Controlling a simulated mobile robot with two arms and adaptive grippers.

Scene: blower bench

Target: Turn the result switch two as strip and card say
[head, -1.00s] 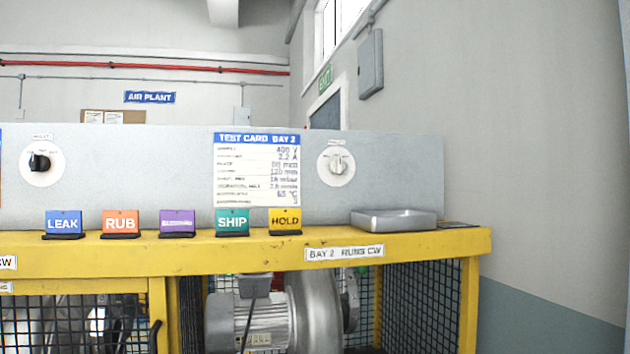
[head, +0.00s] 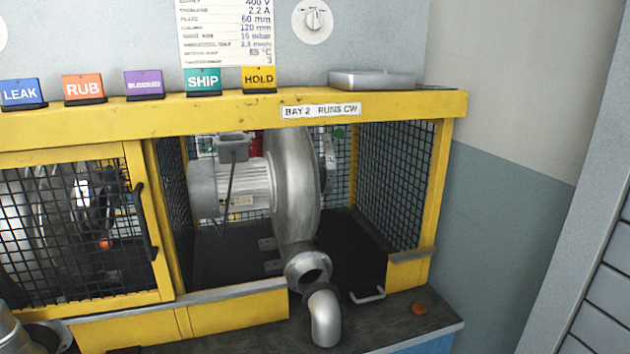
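The result switch two is the light grey knob (head: 313,19) on a round white plate at the top of the head view, right of the test card. The test card (head: 226,35) shows only its lower rows; its heading is cut off. A white strip (head: 321,110) on the yellow beam reads "BAY 2 RUNS CW". Below it the blower (head: 290,185) sits in an open caged bay, its outlet facing forward. The knob's pointer looks roughly upright, but its labels are too small to read. Neither gripper is in view.
Cards LEAK (head: 21,93), RUB (head: 83,88), a purple one (head: 144,83), SHIP (head: 203,80) and HOLD (head: 259,78) stand on the ledge. A grey tray (head: 372,80) lies right of them. A pipe elbow (head: 324,318) and a red button (head: 419,309) are on the lower bench.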

